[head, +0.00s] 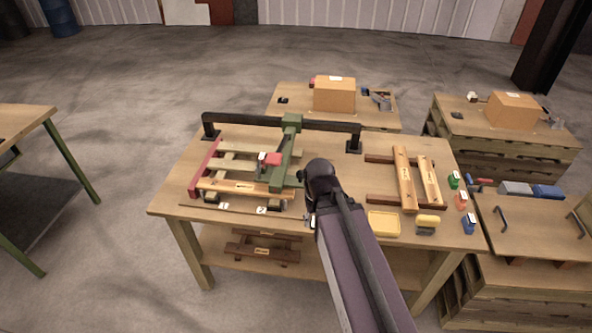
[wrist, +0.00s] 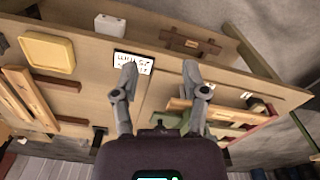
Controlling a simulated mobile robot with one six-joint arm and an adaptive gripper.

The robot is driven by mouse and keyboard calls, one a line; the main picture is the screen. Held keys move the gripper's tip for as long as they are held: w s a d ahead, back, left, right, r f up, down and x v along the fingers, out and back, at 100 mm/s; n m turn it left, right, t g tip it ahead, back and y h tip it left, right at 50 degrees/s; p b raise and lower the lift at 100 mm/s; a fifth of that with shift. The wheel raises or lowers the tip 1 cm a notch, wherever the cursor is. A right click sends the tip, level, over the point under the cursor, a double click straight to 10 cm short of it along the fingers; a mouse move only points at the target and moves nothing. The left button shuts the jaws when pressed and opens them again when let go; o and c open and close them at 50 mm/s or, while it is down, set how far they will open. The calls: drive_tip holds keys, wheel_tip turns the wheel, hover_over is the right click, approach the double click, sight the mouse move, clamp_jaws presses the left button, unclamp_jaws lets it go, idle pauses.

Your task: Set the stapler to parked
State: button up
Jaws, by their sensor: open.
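A green beam (head: 291,145) reaches forward from a black rail over a slatted wooden pallet on the workbench. A red-and-white part (head: 270,159) sits near its front end; this looks like the stapler, but I cannot be sure. I see no contact with the beam.
The black rail (head: 240,120) stands on posts behind the pallet (head: 215,165). To the right are wooden pieces (head: 403,180), a yellow tray (head: 384,223) and small coloured items. A printed label (wrist: 133,63) lies near the front edge. A strip of bench right of the pallet is clear.

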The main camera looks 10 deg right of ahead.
drive_tip(key=shift+d, duration=0.35)
drive_tip(key=o, duration=0.4)
drive_tip(key=shift+w+d, duration=0.1)
drive_tip(key=shift+w, duration=0.05)
drive_tip(key=n+t+y+p, duration=0.2)
drive_tip(key=n+t+p, duration=0.1)
drive_tip(key=n+t, duration=0.15)
approach(301, 173)
drive_tip(key=w+a+v, duration=0.1)
drive_tip(key=v, duration=0.3)
drive_tip(key=shift+s+d+r+n, duration=0.25)
drive_tip(key=shift+s+d+n, duration=0.1)
drive_tip(key=shift+d, duration=0.1)
drive_tip(key=shift+f, duration=0.15)
drive_tip(key=b+x, duration=1.2)
drive_tip(key=x, duration=0.1)
drive_tip(key=shift+s+f, duration=0.1)
drive_tip(key=shift+f, duration=0.2)
drive_tip(key=shift+a, duration=0.1)
